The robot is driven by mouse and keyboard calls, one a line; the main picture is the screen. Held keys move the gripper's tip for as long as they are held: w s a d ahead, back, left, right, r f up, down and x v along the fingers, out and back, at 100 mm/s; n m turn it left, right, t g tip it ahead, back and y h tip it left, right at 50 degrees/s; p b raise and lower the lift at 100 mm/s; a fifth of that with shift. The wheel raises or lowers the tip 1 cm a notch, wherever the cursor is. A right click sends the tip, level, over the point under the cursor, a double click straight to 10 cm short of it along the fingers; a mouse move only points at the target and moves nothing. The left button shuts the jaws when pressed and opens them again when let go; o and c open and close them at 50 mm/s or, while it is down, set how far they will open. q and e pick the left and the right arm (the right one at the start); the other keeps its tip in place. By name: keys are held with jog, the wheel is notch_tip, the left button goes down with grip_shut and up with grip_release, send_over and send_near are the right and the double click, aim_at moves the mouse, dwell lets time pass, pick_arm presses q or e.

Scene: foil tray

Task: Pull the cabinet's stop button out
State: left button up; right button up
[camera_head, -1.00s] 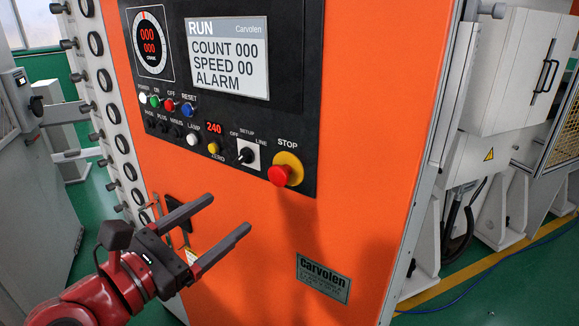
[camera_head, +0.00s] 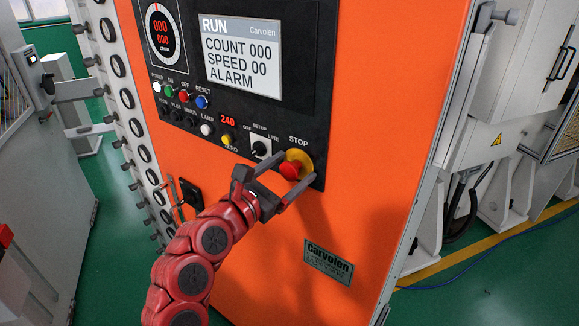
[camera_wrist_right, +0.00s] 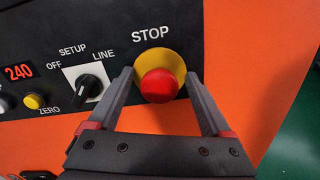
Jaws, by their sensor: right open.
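The red stop button (camera_head: 290,170) sits on a yellow round base (camera_head: 303,158) at the lower right of the cabinet's black panel. My right gripper (camera_head: 292,178) is open, with its fingers reaching toward the button, one on each side. In the right wrist view the stop button (camera_wrist_right: 159,85) lies between the two fingertips (camera_wrist_right: 158,84), with a visible gap to each finger. I cannot tell how far the fingertips are from the panel. The orange cabinet (camera_head: 370,120) fills the middle. My left gripper is not in view.
A black selector knob (camera_head: 260,148) on a white plate is just left of the button; it also shows in the wrist view (camera_wrist_right: 89,88). The yellow ZERO button (camera_head: 227,140) is farther left. A Carvolen nameplate (camera_head: 328,263) is below.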

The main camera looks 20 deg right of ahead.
grip_shut()
dwell(0.3)
